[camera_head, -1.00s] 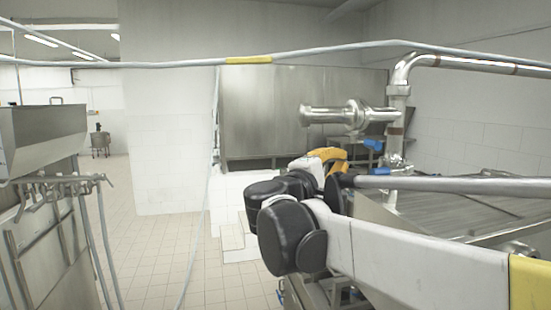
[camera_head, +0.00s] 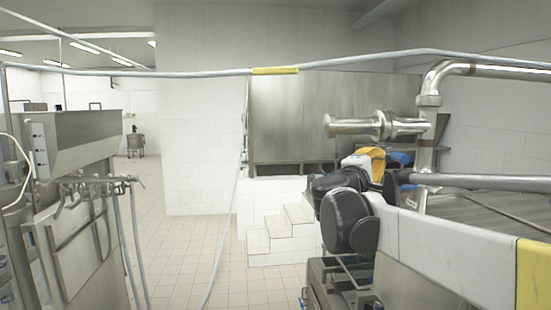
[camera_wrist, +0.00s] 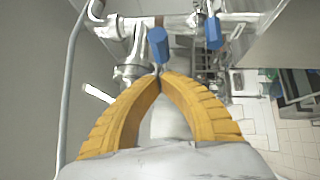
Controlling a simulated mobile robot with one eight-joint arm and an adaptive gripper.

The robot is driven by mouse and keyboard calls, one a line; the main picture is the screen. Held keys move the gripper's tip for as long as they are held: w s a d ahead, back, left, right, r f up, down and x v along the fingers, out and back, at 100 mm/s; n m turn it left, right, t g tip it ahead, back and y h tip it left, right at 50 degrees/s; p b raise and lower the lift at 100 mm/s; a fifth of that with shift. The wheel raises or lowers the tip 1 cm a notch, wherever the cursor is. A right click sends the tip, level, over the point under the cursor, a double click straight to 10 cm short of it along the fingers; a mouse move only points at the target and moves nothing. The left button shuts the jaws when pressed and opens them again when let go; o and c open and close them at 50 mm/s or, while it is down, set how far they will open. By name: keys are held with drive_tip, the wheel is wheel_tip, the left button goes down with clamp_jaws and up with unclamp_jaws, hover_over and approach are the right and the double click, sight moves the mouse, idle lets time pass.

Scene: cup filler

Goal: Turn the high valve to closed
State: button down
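My gripper (camera_wrist: 161,74) has two ridged yellow fingers whose tips come together in the wrist view. A blue valve handle (camera_wrist: 158,45) stands just beyond the fingertips; I cannot tell whether they touch it. A second blue handle (camera_wrist: 213,32) hangs to its right on the metal piping. In the head view my gripper (camera_head: 372,157) shows yellow, low in front of the steel pipe, partly hidden by my arm. A blue handle (camera_head: 400,157) shows just right of it. Which handle belongs to the high valve, and its setting, I cannot tell.
A thick steel pipe (camera_head: 427,120) with a horizontal branch (camera_head: 365,126) rises above my gripper. A steel tank (camera_head: 295,120) and white steps (camera_head: 280,230) stand behind. A steel machine (camera_head: 85,150) stands at the left. The tiled floor (camera_head: 190,250) between is open.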

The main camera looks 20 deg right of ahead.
sight(394, 155)
drive_tip(key=shift+s+d+r, duration=0.25)
drive_tip(key=shift+s+d, duration=0.3)
drive_tip(key=shift+d, duration=0.35)
drive_tip(key=shift+w, duration=0.15)
drive_tip(key=shift+a, duration=0.1)
drive_tip(key=shift+s+d, duration=0.4)
drive_tip(key=shift+d, duration=0.45)
drive_tip(key=shift+a, duration=0.1)
drive_tip(key=shift+w, duration=0.1)
